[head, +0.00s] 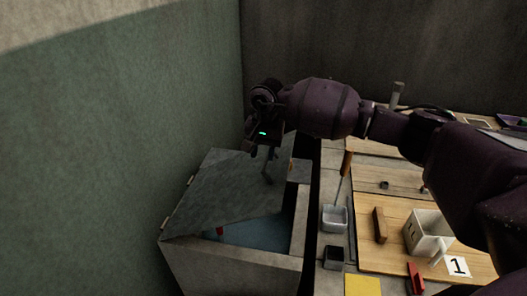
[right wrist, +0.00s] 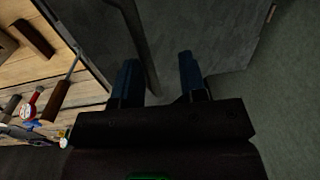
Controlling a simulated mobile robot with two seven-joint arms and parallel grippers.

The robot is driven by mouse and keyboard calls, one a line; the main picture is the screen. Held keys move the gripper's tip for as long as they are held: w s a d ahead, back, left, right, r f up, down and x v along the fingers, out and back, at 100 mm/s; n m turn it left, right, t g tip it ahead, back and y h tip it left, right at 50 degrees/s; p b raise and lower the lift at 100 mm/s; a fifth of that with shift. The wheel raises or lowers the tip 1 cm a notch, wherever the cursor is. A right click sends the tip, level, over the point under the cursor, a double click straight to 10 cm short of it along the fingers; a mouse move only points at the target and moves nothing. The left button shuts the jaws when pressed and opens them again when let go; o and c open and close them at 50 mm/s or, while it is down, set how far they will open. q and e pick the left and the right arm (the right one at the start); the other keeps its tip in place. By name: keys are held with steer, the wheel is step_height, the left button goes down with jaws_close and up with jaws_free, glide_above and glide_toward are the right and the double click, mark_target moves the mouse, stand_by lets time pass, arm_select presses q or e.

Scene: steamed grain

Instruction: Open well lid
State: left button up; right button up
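The well (head: 230,264) is a grey stone box against the green wall, with blue water (head: 262,232) showing inside. Its grey lid (head: 215,190) is partly raised and tilted, hinged on the left side, with a gap at its near and right edges. My right gripper (head: 266,165) is over the upper right part of the lid. In the right wrist view its two dark blue fingers (right wrist: 160,78) are apart. The bar-like lid handle (right wrist: 141,45) runs between them, closer to the left finger, with a gap to the right finger. My left gripper is not in view.
A wooden counter (head: 385,200) stands right of the well. The green wall (head: 110,150) is close on the left.

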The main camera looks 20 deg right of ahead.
steer(key=w+a+r, duration=0.1)
steer(key=r, duration=0.4)
steer(key=w+a+r+p, duration=0.1)
steer(key=a+r, duration=0.1)
steer(key=r, duration=0.4)
steer(key=shift+w+a+r, duration=0.2)
steer(key=shift+w+a, duration=0.1)
steer(key=shift+w, duration=0.05)
stand_by(0.9)
stand_by(0.5)
